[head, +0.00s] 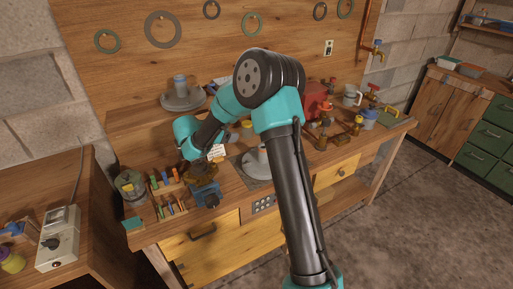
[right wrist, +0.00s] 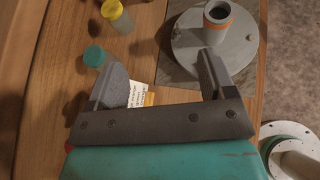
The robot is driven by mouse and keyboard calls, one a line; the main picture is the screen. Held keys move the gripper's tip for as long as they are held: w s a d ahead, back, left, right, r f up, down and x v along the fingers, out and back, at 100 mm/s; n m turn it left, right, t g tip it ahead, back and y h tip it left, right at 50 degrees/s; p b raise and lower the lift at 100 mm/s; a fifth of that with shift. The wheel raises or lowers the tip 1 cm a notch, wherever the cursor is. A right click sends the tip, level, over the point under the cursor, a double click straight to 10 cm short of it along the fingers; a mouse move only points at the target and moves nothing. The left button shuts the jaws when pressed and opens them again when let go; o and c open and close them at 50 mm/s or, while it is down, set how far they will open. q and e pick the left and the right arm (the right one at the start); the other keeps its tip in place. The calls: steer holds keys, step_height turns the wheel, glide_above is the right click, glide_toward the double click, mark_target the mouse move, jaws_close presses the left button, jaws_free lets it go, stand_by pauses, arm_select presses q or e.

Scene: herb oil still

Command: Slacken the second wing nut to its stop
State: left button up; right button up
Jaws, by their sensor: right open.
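My right gripper (right wrist: 160,65) is open and empty in the right wrist view, its two dark fingers spread apart. A grey round plate (right wrist: 188,42) with an upright tube (right wrist: 217,24) ringed in orange stands beyond the right fingertip, which overlaps its lower edge in the picture. I cannot tell whether they touch. The plate also shows in the head view (head: 257,164), partly behind my right arm. Small light spots lie near the plate's rim; I cannot make out a wing nut among them. My left gripper is not in view.
A yellow-capped jar (right wrist: 116,16) and a teal-capped one (right wrist: 94,56) stand near the left finger. A printed card (right wrist: 141,95) shows between the fingers. On the bench, a blue vise (head: 206,194) stands at the front, with red and brass fittings (head: 324,116) to the right.

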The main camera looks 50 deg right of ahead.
steer(key=s+d+f+g, duration=0.1)
steer(key=s+d+f, duration=0.1)
steer(key=s+d+f+m+g, duration=0.1)
steer(key=s+d+f, duration=0.1)
steer(key=s, duration=0.1)
steer(key=s+d+f+m+g, duration=0.1)
steer(key=s+d+f+g, duration=0.1)
steer(key=d+f, duration=0.1)
steer(key=shift+s+f+h, duration=0.1)
steer(key=shift+s+h, duration=0.2)
steer(key=shift+s, duration=0.05)
steer(key=shift+d, duration=0.1)
steer(key=shift+x, duration=2.35)
steer(key=c, duration=1.3)
steer(key=o, duration=1.3)
